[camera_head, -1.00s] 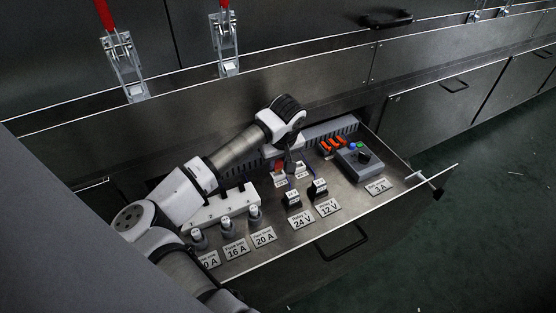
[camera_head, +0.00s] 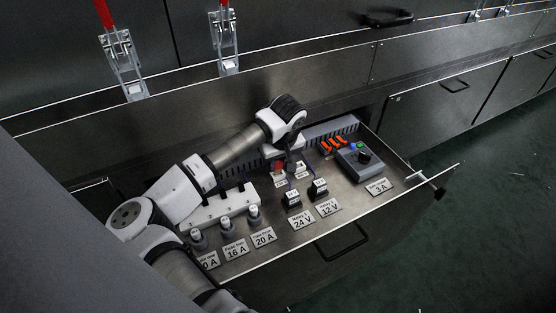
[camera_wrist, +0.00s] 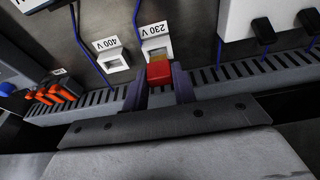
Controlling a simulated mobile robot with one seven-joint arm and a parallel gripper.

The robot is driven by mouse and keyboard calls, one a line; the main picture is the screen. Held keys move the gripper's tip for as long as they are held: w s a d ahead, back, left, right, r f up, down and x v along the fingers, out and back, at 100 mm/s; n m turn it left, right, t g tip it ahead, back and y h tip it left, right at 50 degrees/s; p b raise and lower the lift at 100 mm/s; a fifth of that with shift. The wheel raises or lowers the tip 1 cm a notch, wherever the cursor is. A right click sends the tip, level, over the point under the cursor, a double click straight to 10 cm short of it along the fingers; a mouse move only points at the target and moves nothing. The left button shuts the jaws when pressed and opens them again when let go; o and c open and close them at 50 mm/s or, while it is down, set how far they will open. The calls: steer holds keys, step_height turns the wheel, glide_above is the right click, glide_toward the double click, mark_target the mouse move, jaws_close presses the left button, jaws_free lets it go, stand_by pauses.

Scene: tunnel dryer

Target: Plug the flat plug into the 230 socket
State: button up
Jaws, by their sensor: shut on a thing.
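The flat plug (camera_wrist: 159,70), red with a yellow band, is between the two fingers of my gripper (camera_wrist: 159,88) in the wrist view. My gripper is shut on it. The white 230 V socket (camera_wrist: 157,46) is directly behind the plug in that view, and the plug covers part of it. I cannot tell whether the plug touches or enters the socket. In the head view my gripper (camera_head: 291,166) is low over the drawer's back part, and the red plug (camera_head: 279,167) shows beside it.
A white 400 V socket (camera_wrist: 113,60) stands beside the 230 V one. A slotted grey cable duct (camera_wrist: 235,75) runs close by the fingers.

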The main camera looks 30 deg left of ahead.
steer(key=shift+f+b, duration=0.9)
steer(key=shift+f, duration=0.25)
steer(key=o, duration=1.1)
steer(key=p+v, duration=0.2)
steer(key=v, duration=1.2)
steer(key=shift+p, duration=0.35)
steer(key=shift+a+f, duration=0.1)
